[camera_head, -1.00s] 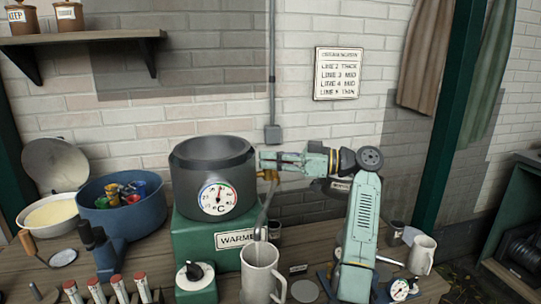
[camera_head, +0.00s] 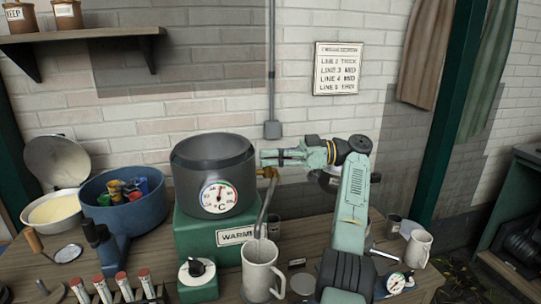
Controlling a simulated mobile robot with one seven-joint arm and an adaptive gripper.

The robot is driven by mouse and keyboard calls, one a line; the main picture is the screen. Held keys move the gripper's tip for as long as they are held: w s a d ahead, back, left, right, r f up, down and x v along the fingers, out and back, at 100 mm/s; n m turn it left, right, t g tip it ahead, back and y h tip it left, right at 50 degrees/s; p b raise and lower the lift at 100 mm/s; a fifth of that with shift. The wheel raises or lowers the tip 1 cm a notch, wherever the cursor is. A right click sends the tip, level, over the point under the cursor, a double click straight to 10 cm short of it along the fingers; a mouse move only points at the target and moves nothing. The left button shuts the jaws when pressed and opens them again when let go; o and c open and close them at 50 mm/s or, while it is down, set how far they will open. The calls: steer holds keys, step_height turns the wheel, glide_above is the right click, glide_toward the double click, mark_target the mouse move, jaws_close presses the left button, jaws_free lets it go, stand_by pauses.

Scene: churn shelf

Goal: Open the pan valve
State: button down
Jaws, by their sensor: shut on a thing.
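A dark grey pan (camera_head: 190,175) with a round dial gauge (camera_head: 219,196) on its front stands on a green warmer (camera_head: 198,232). The brass pan valve (camera_head: 268,172) sticks out of the pan's right side, and a grey spout (camera_head: 265,208) slopes down from it to a pale mug (camera_head: 258,278). My gripper (camera_head: 265,157) comes in from the right and lies level at the top of the valve, beside the pan's wall. It is shut on the valve's handle, which its fingers mostly hide. I cannot make out the handle's angle or any flow.
A blue tub (camera_head: 126,209) with coloured items and a cream-filled pan (camera_head: 55,211) stand at the left. Several red-topped tubes (camera_head: 121,287) stand in front. A second mug (camera_head: 417,249) and a small dial (camera_head: 396,282) are at the right. A conduit box (camera_head: 272,130) hangs behind my gripper.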

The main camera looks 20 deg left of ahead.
steer(key=c, duration=2)
jaws_free()
steer(key=shift+o, duration=0.2)
steer(key=shift+f, duration=0.1)
steer(key=shift+f+m+t+b, duration=0.1)
steer(key=shift+m+t+b, duration=0.2)
steer(key=shift+t+b, duration=0.1)
